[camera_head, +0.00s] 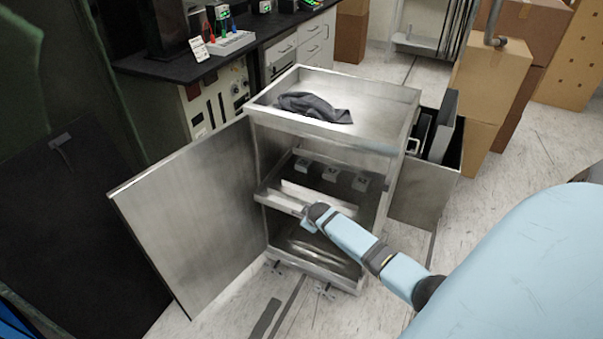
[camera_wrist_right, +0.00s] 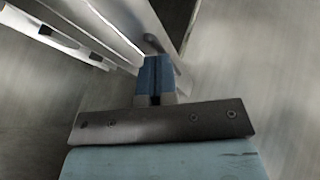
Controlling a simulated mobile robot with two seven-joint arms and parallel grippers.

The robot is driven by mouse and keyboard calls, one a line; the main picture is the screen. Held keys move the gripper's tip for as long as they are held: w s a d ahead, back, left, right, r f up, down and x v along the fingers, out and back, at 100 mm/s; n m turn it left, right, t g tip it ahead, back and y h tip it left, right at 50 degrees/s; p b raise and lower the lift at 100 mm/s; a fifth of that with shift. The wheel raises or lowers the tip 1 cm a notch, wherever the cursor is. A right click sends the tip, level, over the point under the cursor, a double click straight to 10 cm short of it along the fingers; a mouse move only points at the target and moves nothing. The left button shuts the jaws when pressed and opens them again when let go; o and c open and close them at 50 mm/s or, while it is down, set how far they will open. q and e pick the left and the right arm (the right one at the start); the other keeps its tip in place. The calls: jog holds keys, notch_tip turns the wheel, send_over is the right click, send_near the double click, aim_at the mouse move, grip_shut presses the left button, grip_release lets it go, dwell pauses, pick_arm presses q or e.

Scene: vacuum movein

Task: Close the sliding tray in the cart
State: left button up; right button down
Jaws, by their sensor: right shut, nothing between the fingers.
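The metal cart (camera_head: 385,100) stands in the middle of the head view with its door (camera_head: 190,215) swung open to the left. The sliding tray (camera_head: 272,197) sits at the middle level of the cart, and its front edge shows near the opening. My right gripper (camera_head: 306,218) is at the tray's front, its tip hidden behind my wrist in the head view. In the right wrist view my right gripper (camera_wrist_right: 155,80) is shut and empty, close to pale metal edges (camera_wrist_right: 115,25); I cannot tell whether it touches them. My left gripper is not in view.
A dark cloth (camera_head: 315,107) lies on the cart's top. Several small blocks (camera_head: 330,173) sit inside the cart. A side bin (camera_head: 425,190) hangs at the right. Cardboard boxes (camera_head: 490,80) stand at the back right, and a black bench (camera_head: 200,68) at the back left.

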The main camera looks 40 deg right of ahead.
jog(key=b, duration=0.2)
send_near(322, 200)
jog(key=w+f, duration=0.1)
jog(key=f, duration=0.1)
jog(key=shift+w+a+f, duration=0.35)
jog(key=shift+a+f, duration=0.05)
jog(key=shift+w+d, duration=0.1)
jog(key=shift+d, duration=0.1)
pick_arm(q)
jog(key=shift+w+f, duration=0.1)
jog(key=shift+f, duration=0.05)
pick_arm(e)
jog(key=shift+d+r, duration=0.2)
jog(key=shift+w+d, duration=0.1)
